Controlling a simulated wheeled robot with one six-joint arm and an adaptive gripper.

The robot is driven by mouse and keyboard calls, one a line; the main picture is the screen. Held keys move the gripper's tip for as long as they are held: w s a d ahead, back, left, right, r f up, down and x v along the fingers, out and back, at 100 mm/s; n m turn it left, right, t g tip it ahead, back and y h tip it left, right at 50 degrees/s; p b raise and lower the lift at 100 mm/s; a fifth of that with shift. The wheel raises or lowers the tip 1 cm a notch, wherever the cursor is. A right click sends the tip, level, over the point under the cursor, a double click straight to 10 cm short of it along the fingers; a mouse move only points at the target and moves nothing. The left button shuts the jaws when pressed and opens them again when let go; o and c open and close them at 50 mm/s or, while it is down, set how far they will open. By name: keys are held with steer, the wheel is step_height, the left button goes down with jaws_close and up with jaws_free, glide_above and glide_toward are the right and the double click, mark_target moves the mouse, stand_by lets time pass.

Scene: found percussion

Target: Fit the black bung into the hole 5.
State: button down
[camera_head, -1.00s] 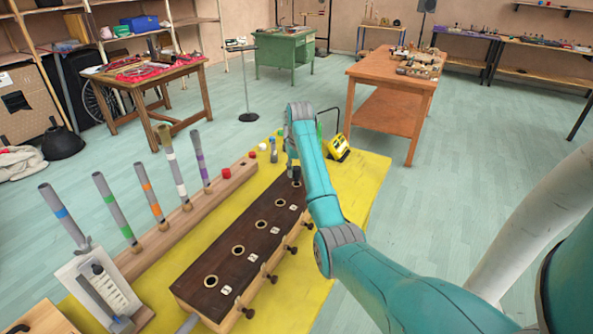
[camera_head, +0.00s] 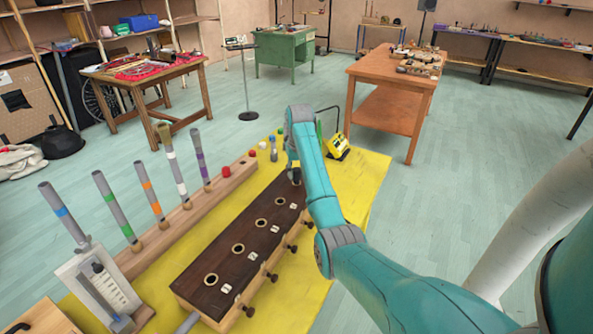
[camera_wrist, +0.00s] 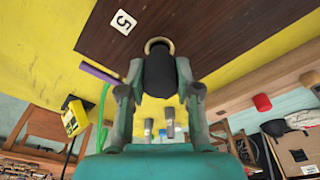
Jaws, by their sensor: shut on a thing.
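My gripper (camera_wrist: 158,84) is shut on the black bung (camera_wrist: 158,72), one finger on each side of it. The bung's end is at the pale ring of hole 5 (camera_wrist: 157,42), beside the white tile marked 5 (camera_wrist: 123,22). The bung hides much of the ring, so I cannot tell how deep it sits. In the head view, my gripper (camera_head: 294,167) is at the far end of the dark-topped wooden box (camera_head: 225,266), and my arm hides most of this spot. Several other ringed holes (camera_head: 238,249) in the box top show open.
A wooden rail (camera_head: 228,186) with upright banded tubes stands left of the box. Small red and green stoppers and a yellow device (camera_head: 338,147) lie beyond the box's far end. Knobs (camera_head: 273,278) stick out along its right side. The yellow table top (camera_head: 290,310) is bare at right.

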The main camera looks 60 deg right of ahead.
steer(key=shift+f, duration=1.15)
steer(key=c, duration=0.7)
jaws_free()
steer(key=shift+s+a+r, duration=0.15)
steer(key=shift+r, duration=1.1)
steer(key=shift+s+a+r, duration=0.1)
steer(key=shift+r, duration=1.1)
steer(key=shift+s+a+r, duration=0.15)
steer(key=shift+r, duration=1.1)
